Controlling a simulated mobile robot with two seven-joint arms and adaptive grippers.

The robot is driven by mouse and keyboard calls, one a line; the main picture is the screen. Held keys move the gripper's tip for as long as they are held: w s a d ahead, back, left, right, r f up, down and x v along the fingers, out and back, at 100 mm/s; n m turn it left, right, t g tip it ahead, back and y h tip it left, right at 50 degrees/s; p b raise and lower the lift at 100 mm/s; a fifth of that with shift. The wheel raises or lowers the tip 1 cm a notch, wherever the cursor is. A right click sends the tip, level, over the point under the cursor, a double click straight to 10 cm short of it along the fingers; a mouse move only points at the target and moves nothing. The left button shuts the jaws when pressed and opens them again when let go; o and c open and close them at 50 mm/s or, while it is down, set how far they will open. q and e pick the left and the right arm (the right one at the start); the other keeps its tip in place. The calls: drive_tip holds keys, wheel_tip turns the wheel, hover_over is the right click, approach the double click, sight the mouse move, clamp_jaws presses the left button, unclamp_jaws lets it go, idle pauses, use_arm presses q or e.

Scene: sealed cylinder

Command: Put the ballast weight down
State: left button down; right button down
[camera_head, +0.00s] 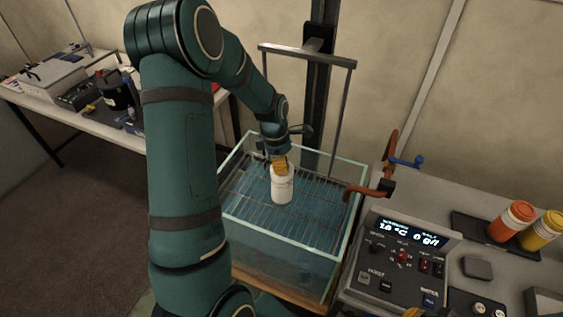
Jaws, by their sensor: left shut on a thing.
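My left gripper (279,160) reaches down over the glass tank, shut. A small brass-yellow piece at its fingertips looks like the ballast weight (281,168). It sits at the top of a white cylinder (281,189); I cannot tell whether it rests on it or is held just above. The cylinder stands upright, apparently on the wire rack (312,205) in the tank. The fingers are small and partly hidden by the wrist.
The glass tank (341,262) holds blue water, with a metal frame (306,54) rising above. A control panel (398,262) stands right of it, with red and blue pipe valves (372,191). Orange (511,222) and yellow (543,231) containers stand far right. A cluttered bench (120,137) is at left.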

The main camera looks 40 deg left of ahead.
use_arm(q)
drive_tip(key=shift+d+f, duration=0.1)
drive_tip(key=c, duration=0.8)
unclamp_jaws()
drive_tip(key=shift+o, duration=0.2)
drive_tip(key=shift+r, duration=0.2)
wheel_tip(320, 180, up, 12)
drive_tip(key=s+a, duration=0.1)
drive_tip(key=shift+a, duration=0.15)
drive_tip(key=shift+f, duration=0.15)
